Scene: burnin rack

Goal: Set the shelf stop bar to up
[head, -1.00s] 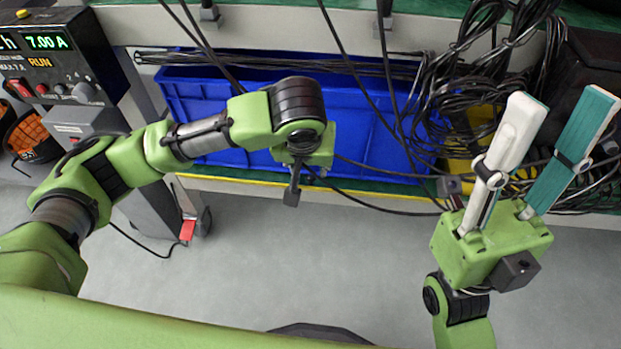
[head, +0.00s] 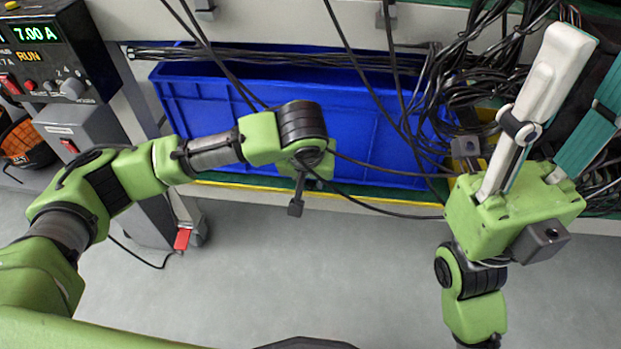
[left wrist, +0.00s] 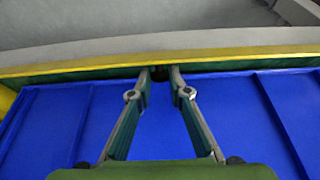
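I cannot single out the shelf stop bar with certainty. A yellow strip (left wrist: 230,53) runs along the shelf front beside a green edge, and the yellow strip also shows in the head view (head: 350,197). My left gripper (left wrist: 161,72) points at this edge in the left wrist view, its fingertips apart with a small dark patch between them. Whether they touch the edge is unclear. In the head view the left fingers are hidden behind my wrist, over the front of the blue bin. My right gripper (head: 590,70) is raised at the right, fingers spread and empty.
The blue bin (head: 330,125) stands on the shelf behind the left gripper. Black cables (head: 470,85) hang in front of it and bunch at the right. A power supply (head: 45,60) stands at the left. The grey floor (head: 330,270) is clear.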

